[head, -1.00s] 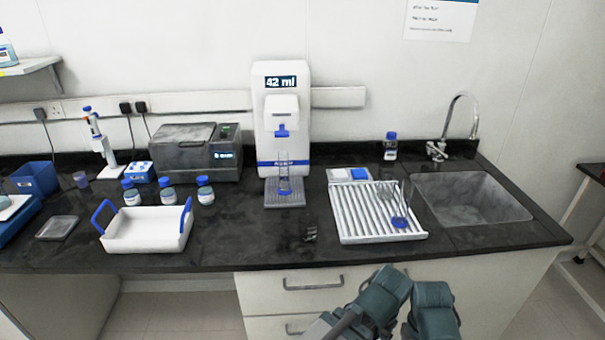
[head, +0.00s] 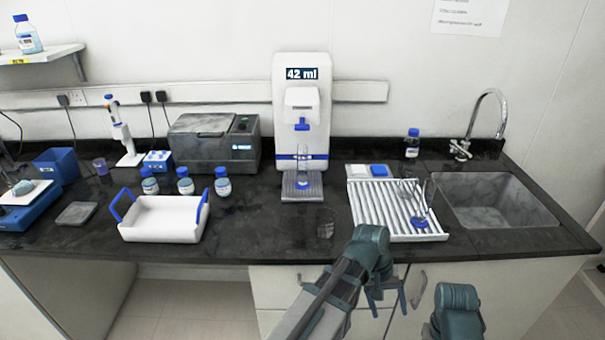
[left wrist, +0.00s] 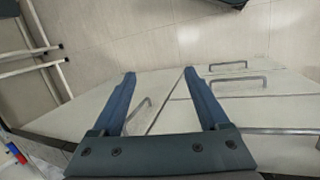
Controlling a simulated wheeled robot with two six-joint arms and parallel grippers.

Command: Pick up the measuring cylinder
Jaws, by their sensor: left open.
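A clear measuring cylinder (head: 302,160) with a blue base stands upright on the drip tray of the white dispenser (head: 301,100), whose display reads 42 ml. Another slim clear vessel with a blue base (head: 420,221) is at the right side of the white draining rack (head: 385,215). My left gripper (head: 388,303) is open and empty, in front of the counter's front edge and below the rack. In the left wrist view its two fingers (left wrist: 159,73) are spread, with only cabinet fronts and floor beyond. My right gripper's fingers are not visible.
A small clear beaker (head: 318,228) stands near the front edge before the dispenser. A white tray with blue handles (head: 160,220) and several blue-capped bottles (head: 185,181) are to the left. A sink (head: 495,200) is at the right. The counter before the dispenser is mostly bare.

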